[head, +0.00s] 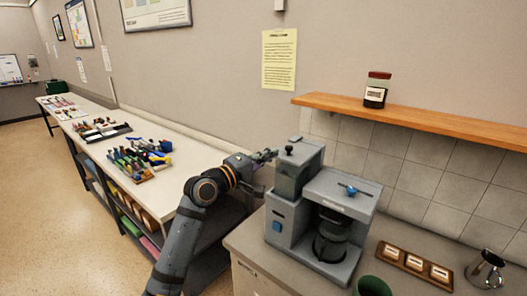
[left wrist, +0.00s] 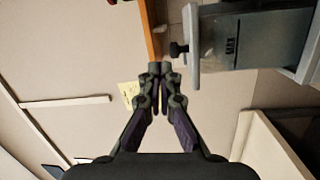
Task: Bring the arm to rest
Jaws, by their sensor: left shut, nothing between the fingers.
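My left arm comes in from the lower left in the head view. Its left gripper (head: 268,155) is at the upper left of the grey coffee machine (head: 292,172), near the knob on the lid of its tank. The left wrist view shows the left gripper (left wrist: 159,70) with its fingertips together and nothing between them. The machine's tank (left wrist: 270,40), marked MAX, and its black knob (left wrist: 178,49) lie just beyond the fingertips. I cannot tell whether the fingers touch the knob. My right gripper is not in view.
A wooden shelf (head: 430,121) with a dark jar (head: 376,90) is on the wall at right. A wooden tray (head: 414,265), a metal jug (head: 485,270) and a green cup (head: 374,286) stand by the machine. A long table (head: 190,150) with tools runs left.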

